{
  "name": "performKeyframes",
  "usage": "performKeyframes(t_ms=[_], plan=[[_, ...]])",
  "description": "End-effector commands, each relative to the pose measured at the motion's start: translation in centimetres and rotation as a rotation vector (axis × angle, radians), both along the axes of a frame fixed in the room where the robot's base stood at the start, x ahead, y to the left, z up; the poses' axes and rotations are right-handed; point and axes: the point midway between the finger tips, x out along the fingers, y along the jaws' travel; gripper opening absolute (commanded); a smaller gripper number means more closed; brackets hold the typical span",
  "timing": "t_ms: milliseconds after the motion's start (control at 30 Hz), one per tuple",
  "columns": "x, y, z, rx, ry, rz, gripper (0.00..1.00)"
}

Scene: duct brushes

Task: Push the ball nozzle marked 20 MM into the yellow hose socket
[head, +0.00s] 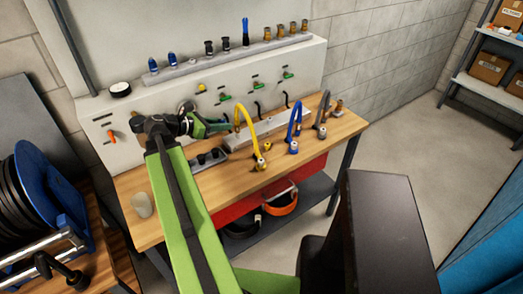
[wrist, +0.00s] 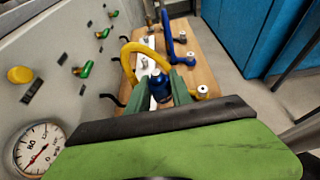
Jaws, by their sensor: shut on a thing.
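My gripper (wrist: 160,86) has its green fingers shut on a dark blue nozzle (wrist: 160,89). No size mark can be read on it, and I cannot make it out in the head view. There my gripper (head: 215,128) is above the bench, left of the yellow hose. The yellow hose (head: 243,119) arches up from the bench to the yellow hose socket (head: 261,163) near the front edge. In the wrist view the yellow hose (wrist: 133,50) is behind the fingers, partly hidden. The yellow socket (wrist: 202,92) is right of the nozzle and apart from it.
Blue hose (head: 296,118) and grey hose (head: 322,107) stand right of the yellow one. A ledge (head: 190,68) carries several blue, black and brass nozzles. A grey rack (head: 207,161) is below my gripper.

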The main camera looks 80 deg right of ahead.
Motion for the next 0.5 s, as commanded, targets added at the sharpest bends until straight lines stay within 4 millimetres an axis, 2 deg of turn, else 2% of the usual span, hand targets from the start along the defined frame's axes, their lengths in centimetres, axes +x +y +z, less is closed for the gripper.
performKeyframes(t_ms=[33, 100, 233, 333, 500], plan=[[-2.6, -0.7, -2.7, 0.000, 0.001, -0.088, 0.00], [-5.9, -0.9, -4.3, -0.001, 0.001, -0.206, 0.00], [-10.9, -0.7, -6.3, -0.005, 0.004, -0.385, 0.00], [-13.1, -0.3, -7.0, -0.009, 0.007, -0.469, 0.00], [-14.3, 0.0, -7.0, -0.011, 0.009, -0.516, 0.00]])
